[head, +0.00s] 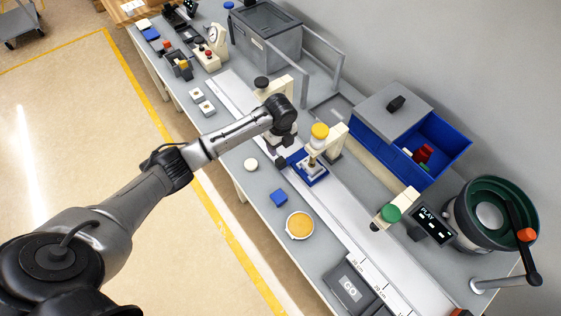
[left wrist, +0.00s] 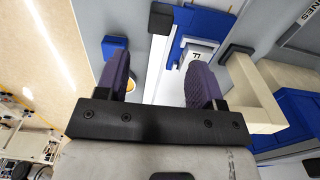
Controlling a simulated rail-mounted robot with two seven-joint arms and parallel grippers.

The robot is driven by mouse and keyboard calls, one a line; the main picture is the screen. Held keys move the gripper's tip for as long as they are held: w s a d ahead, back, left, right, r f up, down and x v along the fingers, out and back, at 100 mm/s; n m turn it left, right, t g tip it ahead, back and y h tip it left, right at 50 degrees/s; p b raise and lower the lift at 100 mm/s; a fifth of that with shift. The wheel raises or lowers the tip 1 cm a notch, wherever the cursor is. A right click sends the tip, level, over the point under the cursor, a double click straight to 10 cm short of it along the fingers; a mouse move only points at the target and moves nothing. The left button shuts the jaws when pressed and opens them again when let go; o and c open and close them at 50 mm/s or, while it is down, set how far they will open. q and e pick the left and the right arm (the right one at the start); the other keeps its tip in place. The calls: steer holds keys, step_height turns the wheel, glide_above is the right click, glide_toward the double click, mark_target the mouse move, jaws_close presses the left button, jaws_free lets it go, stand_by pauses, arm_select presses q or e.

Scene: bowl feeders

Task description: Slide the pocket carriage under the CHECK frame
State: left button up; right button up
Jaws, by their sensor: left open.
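The blue pocket carriage (head: 313,178) sits on the pale rail along the bench, with a metallic piece standing on it. In the left wrist view the blue carriage (left wrist: 177,47) carries a white label and lies just beyond the fingers. A cream frame with a yellow knob (head: 320,130) stands over or beside the carriage. Other cream frames have a black knob (head: 262,82) and a green knob (head: 390,213). I cannot read which is CHECK. My left gripper (left wrist: 160,80) is open with nothing between its fingers, close to the carriage. My right gripper is not in view.
A blue bin (head: 440,145) with a grey lid stands behind the rail. A green bowl feeder (head: 490,215) and a display (head: 432,225) are at the right. A blue block (head: 279,197) and an orange-filled dish (head: 299,226) lie on the front side of the bench.

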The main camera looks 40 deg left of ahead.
mark_target(281, 160)
arm_select(q)
step_height(281, 160, down, 11)
steer(key=shift+r+b, duration=0.2)
steer(key=shift+b, duration=0.35)
steer(key=shift+c, duration=0.4)
steer(key=shift+d, duration=0.1)
jaws_close()
